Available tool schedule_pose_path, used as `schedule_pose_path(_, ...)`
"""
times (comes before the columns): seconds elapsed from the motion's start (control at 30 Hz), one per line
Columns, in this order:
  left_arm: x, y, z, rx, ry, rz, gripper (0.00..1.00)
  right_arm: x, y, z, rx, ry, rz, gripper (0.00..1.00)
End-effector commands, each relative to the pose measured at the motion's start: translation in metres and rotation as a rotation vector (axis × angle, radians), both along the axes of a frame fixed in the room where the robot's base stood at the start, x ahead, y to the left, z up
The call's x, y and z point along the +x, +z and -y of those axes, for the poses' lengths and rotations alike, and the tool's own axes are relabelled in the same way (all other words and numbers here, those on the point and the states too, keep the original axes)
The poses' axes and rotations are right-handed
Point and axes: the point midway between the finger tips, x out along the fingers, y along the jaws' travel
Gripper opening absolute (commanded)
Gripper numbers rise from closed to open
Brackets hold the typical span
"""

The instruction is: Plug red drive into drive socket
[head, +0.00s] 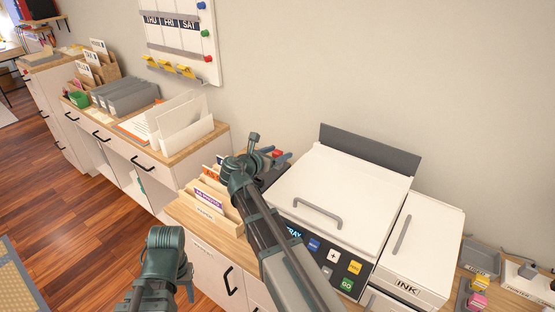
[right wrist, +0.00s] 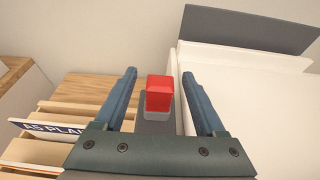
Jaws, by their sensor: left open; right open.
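The red drive (right wrist: 159,94) is a small red block with a pale grey lower part. In the right wrist view it stands between the fingers of my right gripper (right wrist: 160,85), with a gap on each side. A dark grey surface (right wrist: 155,127) shows just below it; I cannot tell whether this is the drive socket. In the head view my right gripper (head: 272,157) is open beside the printer's back left, with a bit of the red drive (head: 277,153) showing there. My left gripper (head: 162,298) is low at the bottom left, empty and away from the drive.
A white printer (head: 335,190) with a raised dark grey panel (head: 370,148) stands right of the drive. A wooden file holder (head: 208,203) with cards is to the left. Small grey trays (head: 480,258) stand at the far right. The wall is behind.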

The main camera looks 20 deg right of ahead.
Motion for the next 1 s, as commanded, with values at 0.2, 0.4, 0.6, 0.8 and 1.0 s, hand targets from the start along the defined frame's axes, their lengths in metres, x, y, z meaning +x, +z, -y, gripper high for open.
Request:
schedule_pose_path(0.2,0.0,0.0,0.0,0.0,0.0,0.0,0.5,0.0,0.0,-0.001,0.0,0.0,0.0,0.47)
schedule_pose_path(0.4,0.0,0.0,0.0,0.0,0.0,0.0,0.5,0.0,0.0,-0.001,0.0,0.0,0.0,0.11)
schedule_pose_path(0.6,0.0,0.0,0.0,0.0,0.0,0.0,0.5,0.0,0.0,-0.001,0.0,0.0,0.0,0.0)
schedule_pose_path(0.8,0.0,0.001,0.0,0.0,0.0,0.0,0.5,0.0,0.001,-0.001,0.0,0.0,0.0,0.0)
schedule_pose_path(1.0,0.0,0.011,0.0,0.0,0.0,0.0,0.5,0.0,0.011,-0.001,0.0,0.0,0.0,0.0)
